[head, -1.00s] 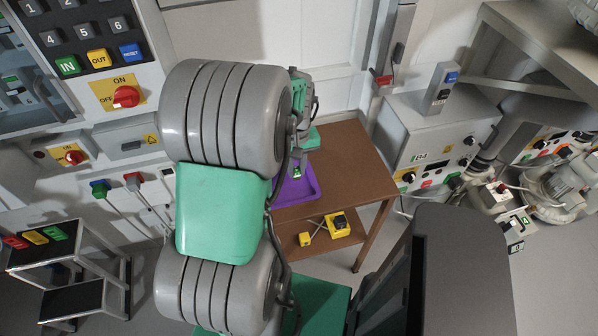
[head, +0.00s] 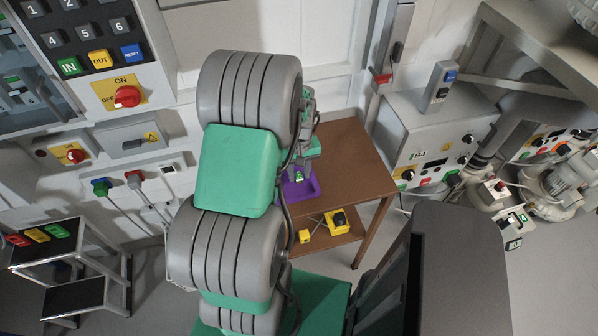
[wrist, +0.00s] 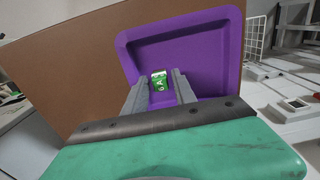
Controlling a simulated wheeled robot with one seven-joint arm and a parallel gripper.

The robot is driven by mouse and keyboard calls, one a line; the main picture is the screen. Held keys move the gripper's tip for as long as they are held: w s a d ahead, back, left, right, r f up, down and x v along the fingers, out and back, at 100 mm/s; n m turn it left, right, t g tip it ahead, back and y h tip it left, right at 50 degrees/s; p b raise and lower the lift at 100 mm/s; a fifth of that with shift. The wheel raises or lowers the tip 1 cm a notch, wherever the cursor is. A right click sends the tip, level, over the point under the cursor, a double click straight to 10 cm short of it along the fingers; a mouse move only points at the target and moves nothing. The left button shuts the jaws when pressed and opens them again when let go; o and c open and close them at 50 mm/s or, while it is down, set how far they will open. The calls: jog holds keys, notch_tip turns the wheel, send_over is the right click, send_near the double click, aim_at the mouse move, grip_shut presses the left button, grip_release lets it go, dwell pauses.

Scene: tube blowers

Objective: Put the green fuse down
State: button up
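The green fuse (wrist: 159,79), a small block with white markings, shows between the tips of my fingers in the wrist view, against the purple tray. My gripper (wrist: 161,77) points down into the tray. Its fingers stand apart, with slivers of purple visible beside the fuse, so it looks open around it. Whether the fuse rests on the tray floor is hard to tell. The purple tray (wrist: 228,50) lies on the brown table (head: 348,168). In the head view the tray (head: 312,190) is partly hidden by my arm, and a small green spot (head: 298,177) shows over it.
Yellow boxes (head: 338,222) stand on the table's lower shelf. A grey cabinet (head: 425,130) with knobs is right of the table. A step stool (head: 75,270) with coloured fuses is at lower left. The tabletop right of the tray is clear.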

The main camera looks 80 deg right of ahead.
aim_at(299, 174)
jog(key=shift+o, duration=0.6)
jog(key=shift+r, duration=0.45)
notch_tip(299, 174, up, 11)
jog(key=b, duration=0.2)
jog(key=w+a+r+n+t+h, duration=0.1)
jog(key=w+a+r+n, duration=0.2)
jog(key=w+a, duration=0.7)
jog(key=w+a+r+n, duration=0.3)
jog(key=w+a, duration=0.4)
jog(key=w, duration=0.6)
jog(key=w+a+r+n+t, duration=0.1)
jog(key=a+n, duration=0.2)
jog(key=a, duration=0.9)
jog(key=w+a+n+t+y, duration=0.1)
jog(key=a+n, duration=0.2)
jog(key=a, duration=0.9)
jog(key=shift+w+a+r+t, duration=0.2)
jog(key=shift+w+r+t, duration=0.05)
jog(key=shift+r+t, duration=0.1)
